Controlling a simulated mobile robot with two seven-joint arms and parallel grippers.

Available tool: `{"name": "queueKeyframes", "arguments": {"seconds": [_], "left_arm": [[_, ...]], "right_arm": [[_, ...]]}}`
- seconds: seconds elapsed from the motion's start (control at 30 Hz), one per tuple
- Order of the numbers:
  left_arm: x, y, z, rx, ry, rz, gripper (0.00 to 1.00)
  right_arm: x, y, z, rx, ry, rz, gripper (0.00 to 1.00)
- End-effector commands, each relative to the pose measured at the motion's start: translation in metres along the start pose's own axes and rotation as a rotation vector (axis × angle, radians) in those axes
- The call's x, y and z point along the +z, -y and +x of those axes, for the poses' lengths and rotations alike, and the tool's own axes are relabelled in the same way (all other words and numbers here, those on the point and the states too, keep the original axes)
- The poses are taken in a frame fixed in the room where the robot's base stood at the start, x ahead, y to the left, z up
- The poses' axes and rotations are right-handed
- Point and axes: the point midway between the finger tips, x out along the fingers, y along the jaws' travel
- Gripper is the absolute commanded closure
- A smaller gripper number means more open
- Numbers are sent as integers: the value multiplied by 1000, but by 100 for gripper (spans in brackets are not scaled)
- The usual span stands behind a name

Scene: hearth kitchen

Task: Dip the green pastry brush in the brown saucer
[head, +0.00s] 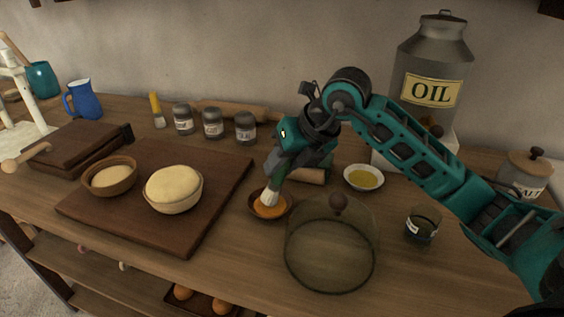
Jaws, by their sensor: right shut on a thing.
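My right gripper (284,170) comes in from the right and is shut on the green pastry brush, whose pale bristles (271,195) point down. The brush handle is mostly hidden by the gripper, so its colour is hard to make out. The small brown saucer (286,213) stands on the counter right of the wooden board and holds an orange-brown liquid (266,211). The bristle tips are over the saucer and appear to meet the liquid. My left gripper is not in view.
A glass dome (331,255) stands close in front and to the right of the saucer. A white dish of yellow oil (363,178) is to the right, behind the dome. A board (215,190) with dough bowls lies left. A yellow-handled brush (156,108) stands at the back.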

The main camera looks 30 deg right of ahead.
Motion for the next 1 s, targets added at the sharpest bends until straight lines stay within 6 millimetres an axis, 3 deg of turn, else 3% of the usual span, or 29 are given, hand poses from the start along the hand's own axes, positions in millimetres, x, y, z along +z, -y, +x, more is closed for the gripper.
{"name": "queueKeyframes", "arguments": {"seconds": [1.0], "left_arm": [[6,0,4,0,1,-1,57]], "right_arm": [[-3,3,6,-1,0,0,100]]}}
